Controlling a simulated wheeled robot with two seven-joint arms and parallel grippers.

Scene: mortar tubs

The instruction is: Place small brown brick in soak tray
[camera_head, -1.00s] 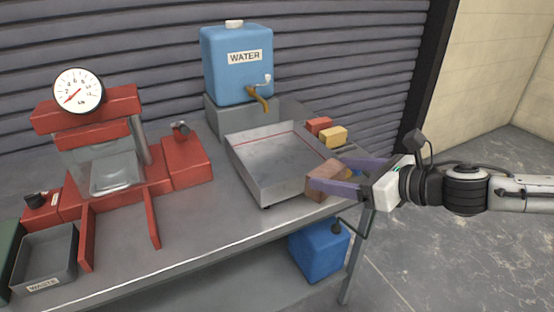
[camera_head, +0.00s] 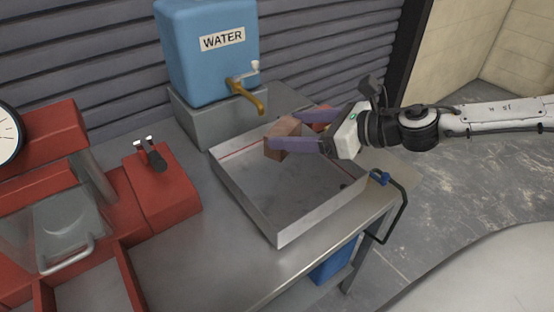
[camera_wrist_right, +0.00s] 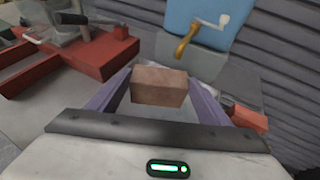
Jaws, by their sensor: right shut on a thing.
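The small brown brick (camera_head: 282,136) is between the purple fingers of my right gripper (camera_head: 290,132), over the back part of the soak tray. The brick also shows in the right wrist view (camera_wrist_right: 159,86), held level between both fingers. The soak tray (camera_head: 310,221) is a shallow grey metal tray with a red line along its inside back wall. Its visible floor is bare. I cannot tell how far the brick is above the tray floor. My left gripper is not in view.
A blue water container (camera_head: 208,50) with a brass tap (camera_head: 248,97) stands on a grey block (camera_head: 200,120) behind the tray. A red press (camera_head: 160,190) is at the left. A red brick (camera_head: 322,126) is partly hidden behind my right gripper. Bare bench lies in front of the tray.

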